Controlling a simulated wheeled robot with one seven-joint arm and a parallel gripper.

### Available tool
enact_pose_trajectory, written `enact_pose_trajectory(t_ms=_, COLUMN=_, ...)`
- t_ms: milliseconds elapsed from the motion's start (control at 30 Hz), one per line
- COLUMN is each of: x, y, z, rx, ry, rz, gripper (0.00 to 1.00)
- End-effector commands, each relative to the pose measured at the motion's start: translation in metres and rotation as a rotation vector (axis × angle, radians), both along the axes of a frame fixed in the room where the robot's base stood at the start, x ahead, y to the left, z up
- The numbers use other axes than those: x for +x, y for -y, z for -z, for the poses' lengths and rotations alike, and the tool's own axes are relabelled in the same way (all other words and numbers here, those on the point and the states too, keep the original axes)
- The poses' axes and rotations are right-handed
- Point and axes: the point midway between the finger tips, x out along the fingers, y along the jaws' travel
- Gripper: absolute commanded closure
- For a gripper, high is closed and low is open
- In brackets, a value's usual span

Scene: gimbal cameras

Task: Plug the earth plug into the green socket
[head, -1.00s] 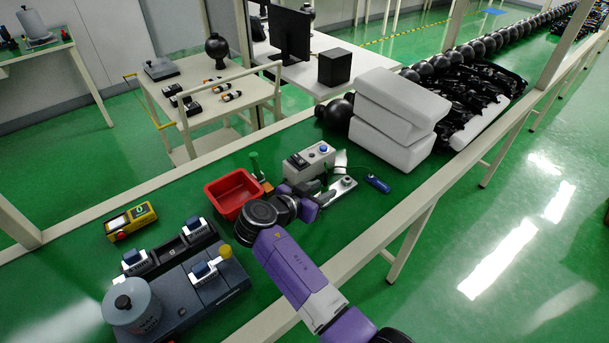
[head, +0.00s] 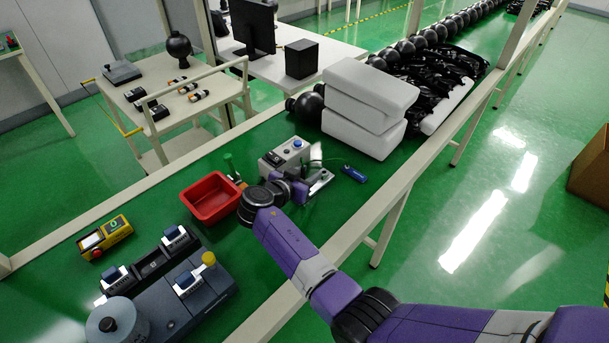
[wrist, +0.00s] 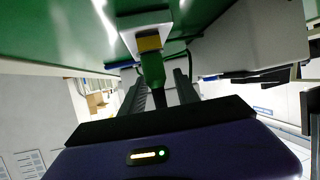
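In the wrist view, my gripper (wrist: 160,80) has its two dark fingers apart. A green plug body with a yellow band (wrist: 151,64) stands between them and ahead of them, against a pale block (wrist: 145,24). It lies nearer the left finger, with a gap on the right; I cannot tell whether a finger touches it. In the head view, my gripper (head: 308,185) is low over a metal plate (head: 321,180) beside a grey control box (head: 286,156). My wrist hides much of the plate. I cannot make out a green socket in the head view.
A blue device (head: 354,174) lies to the right. White blocks (head: 365,105) are stacked behind. A yellow box (head: 104,237) and a grey fixture (head: 205,295) are at lower left.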

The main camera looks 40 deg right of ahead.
Motion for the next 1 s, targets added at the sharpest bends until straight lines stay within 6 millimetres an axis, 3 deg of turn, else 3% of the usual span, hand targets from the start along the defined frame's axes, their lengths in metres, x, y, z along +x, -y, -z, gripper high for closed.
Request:
enact_pose_trajectory(t_ms=167, x=0.0001, y=0.0001, z=-0.0001, rx=0.0, ry=0.0, rz=0.0, gripper=0.63)
enact_pose_trajectory(t_ms=367, x=0.0002, y=-0.0002, z=-0.0003, rx=0.0, ry=0.0, rz=0.0, gripper=0.98)
enact_pose_trajectory(t_ms=400, x=0.0002, y=-0.0002, z=-0.0003, rx=0.0, ry=0.001, rz=0.0, gripper=1.0)
enact_pose_trajectory(t_ms=567, x=-0.0001, y=-0.0003, z=0.0001, rx=0.0, ry=0.0, rz=0.0, gripper=1.0)
enact_pose_trajectory(t_ms=600, x=-0.0001, y=-0.0003, z=0.0003, rx=0.0, ry=0.0, rz=0.0, gripper=0.96)
enact_pose_trajectory(t_ms=633, x=-0.0001, y=-0.0004, z=0.0004, rx=0.0, ry=0.0, rz=0.0, gripper=1.0)
enact_pose_trajectory(t_ms=1000, x=-0.0005, y=-0.0006, z=0.0013, rx=0.002, ry=-0.002, rz=0.001, gripper=1.0)
